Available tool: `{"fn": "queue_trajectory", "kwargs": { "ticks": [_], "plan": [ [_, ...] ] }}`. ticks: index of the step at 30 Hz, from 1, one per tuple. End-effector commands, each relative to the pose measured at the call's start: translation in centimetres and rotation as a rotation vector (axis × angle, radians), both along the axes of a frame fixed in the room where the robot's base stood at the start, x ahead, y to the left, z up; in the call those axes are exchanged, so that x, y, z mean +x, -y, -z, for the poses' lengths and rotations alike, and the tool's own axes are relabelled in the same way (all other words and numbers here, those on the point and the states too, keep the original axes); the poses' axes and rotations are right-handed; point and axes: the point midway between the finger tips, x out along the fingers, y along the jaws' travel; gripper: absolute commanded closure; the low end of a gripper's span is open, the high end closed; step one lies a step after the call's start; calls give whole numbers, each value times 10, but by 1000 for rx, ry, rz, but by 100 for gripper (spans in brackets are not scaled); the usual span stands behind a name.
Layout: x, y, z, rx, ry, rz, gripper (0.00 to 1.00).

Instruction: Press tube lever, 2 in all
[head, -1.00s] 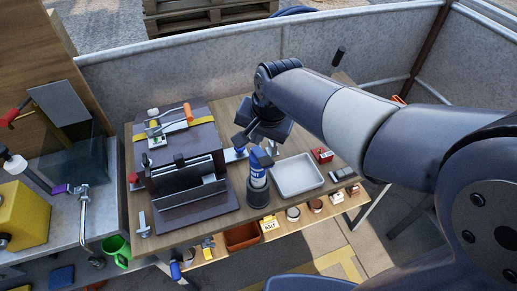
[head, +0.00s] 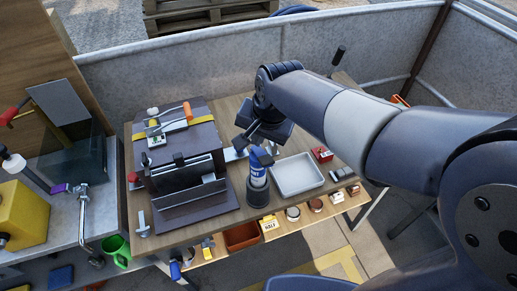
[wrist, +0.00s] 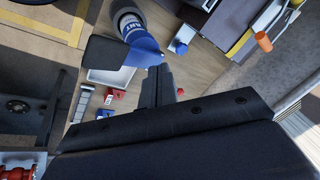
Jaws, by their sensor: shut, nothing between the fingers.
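A blue and white tube (head: 257,179) stands upright in a dark round base on the wooden table, left of a white tray. Its blue lever (head: 262,157) is at the top. In the wrist view the tube (wrist: 130,22) is near the top edge, with the blue lever (wrist: 143,48) pointing toward my fingers. My gripper (head: 254,146) is shut and empty, close to the lever on its far side. In the wrist view the shut fingers (wrist: 157,80) point at the lever's end; I cannot tell whether they touch it.
The white tray (head: 320,174) lies right of the tube, with a red block (head: 322,154) beyond it. A dark box fixture (head: 182,160) with a yellow strap stands at left.

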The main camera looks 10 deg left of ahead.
Motion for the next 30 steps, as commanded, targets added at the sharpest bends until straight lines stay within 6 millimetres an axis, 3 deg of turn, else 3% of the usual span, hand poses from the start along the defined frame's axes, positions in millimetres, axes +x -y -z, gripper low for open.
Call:
{"fn": "queue_trajectory", "kwargs": {
  "ticks": [30],
  "plan": [
    [-3, 2, 8, 0, 0, 0, 100]
  ]
}}
